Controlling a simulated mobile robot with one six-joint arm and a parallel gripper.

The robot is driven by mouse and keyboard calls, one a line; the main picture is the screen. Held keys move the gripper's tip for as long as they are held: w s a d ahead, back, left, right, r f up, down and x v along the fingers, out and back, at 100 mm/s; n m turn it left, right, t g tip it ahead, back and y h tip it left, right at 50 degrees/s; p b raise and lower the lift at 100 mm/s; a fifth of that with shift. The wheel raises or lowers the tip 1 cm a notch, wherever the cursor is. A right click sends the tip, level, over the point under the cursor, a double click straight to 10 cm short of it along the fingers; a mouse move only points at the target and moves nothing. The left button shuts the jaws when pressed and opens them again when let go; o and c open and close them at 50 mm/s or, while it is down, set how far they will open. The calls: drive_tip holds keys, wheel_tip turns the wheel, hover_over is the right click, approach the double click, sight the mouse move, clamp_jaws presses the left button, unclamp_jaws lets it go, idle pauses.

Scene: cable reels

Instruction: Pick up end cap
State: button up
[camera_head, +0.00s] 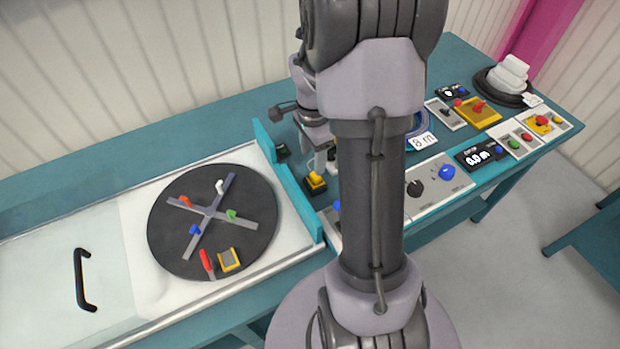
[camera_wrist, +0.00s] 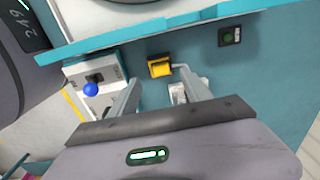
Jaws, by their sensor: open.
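No part is plainly marked as the end cap. A small yellow piece with a dark base (camera_wrist: 160,66) sits on the teal bench just beyond my fingertips in the wrist view; it also shows in the head view (camera_head: 315,182), below my gripper. A small whitish piece (camera_wrist: 178,94) lies between my fingers in the wrist view, partly hidden by the gripper body. I cannot tell which of these is the end cap. My gripper (camera_wrist: 160,77) is open, pointing down at the bench, with nothing visibly held; in the head view it (camera_head: 320,160) is partly hidden by my arm.
A dark turntable (camera_head: 213,222) with coloured clamps stands left, behind a raised teal edge (camera_head: 289,185). A panel with a blue knob (camera_head: 440,185) and several control boxes stand right. A black cable coil (camera_head: 507,92) lies at the far right. A small green-button box (camera_wrist: 230,36) is nearby.

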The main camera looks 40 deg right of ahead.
sight(315, 180)
wheel_tip(315, 180, down, 2)
drive_tip(key=shift+f, duration=0.25)
drive_tip(key=f+b, duration=0.1)
drive_tip(key=f, duration=0.1)
drive_tip(key=d+f+b, duration=0.1)
drive_tip(key=f+b, duration=0.1)
drive_tip(key=f, duration=0.1)
drive_tip(key=shift+s+f, duration=0.1)
drive_tip(key=shift+f, duration=0.05)
drive_tip(key=shift+r, duration=0.2)
clamp_jaws()
